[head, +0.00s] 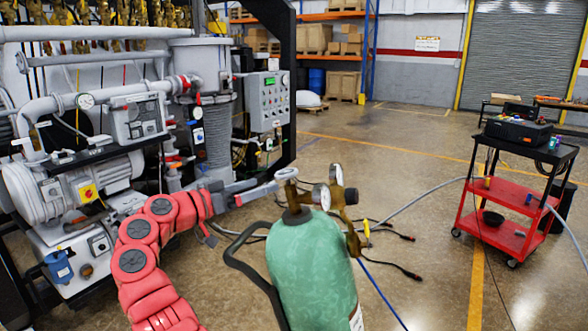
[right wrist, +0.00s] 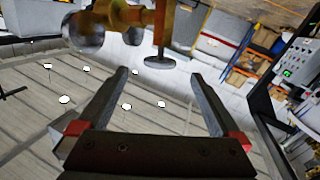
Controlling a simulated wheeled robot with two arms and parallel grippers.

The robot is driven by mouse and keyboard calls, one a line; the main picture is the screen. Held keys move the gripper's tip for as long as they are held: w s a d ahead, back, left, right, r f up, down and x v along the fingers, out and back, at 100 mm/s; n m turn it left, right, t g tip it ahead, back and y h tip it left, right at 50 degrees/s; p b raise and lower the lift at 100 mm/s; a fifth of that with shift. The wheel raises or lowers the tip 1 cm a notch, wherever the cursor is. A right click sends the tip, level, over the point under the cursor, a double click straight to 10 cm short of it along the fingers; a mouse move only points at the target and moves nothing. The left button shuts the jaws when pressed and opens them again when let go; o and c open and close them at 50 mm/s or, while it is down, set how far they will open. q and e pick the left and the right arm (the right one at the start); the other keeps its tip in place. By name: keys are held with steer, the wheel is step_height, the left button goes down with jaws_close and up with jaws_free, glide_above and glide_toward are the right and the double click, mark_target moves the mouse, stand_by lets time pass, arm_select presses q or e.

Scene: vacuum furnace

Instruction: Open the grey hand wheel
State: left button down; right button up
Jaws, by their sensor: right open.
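The grey hand wheel (head: 287,174) is a small round disc on the brass valve (head: 318,190) at the top of a green gas cylinder (head: 312,262). My right gripper (head: 266,184) comes from the left of the wheel with its fingers pointing at it. In the right wrist view the hand wheel (right wrist: 160,63) shows edge-on just beyond the open fingertips (right wrist: 159,76), between their lines. Nothing is between the fingers, and they look apart from the wheel. My left gripper is not in view.
Round gauges (head: 321,196) sit beside the valve. A black handle frame (head: 243,252) stands left of the cylinder. Furnace machinery with a control box (head: 268,101) fills the left. A red-shelved cart (head: 497,201) stands at right. Hoses and cables lie on the floor, otherwise mostly open.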

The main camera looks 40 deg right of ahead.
mark_target(295, 173)
steer(key=d+p, duration=0.1)
steer(key=d, duration=0.2)
steer(key=d+p, duration=0.1)
steer(key=d, duration=0.3)
steer(key=w+d+p, duration=0.1)
steer(key=d, duration=0.2)
steer(key=shift+d+r+p, duration=0.15)
steer(key=shift+d+p, duration=0.2)
steer(key=shift+d, duration=0.55)
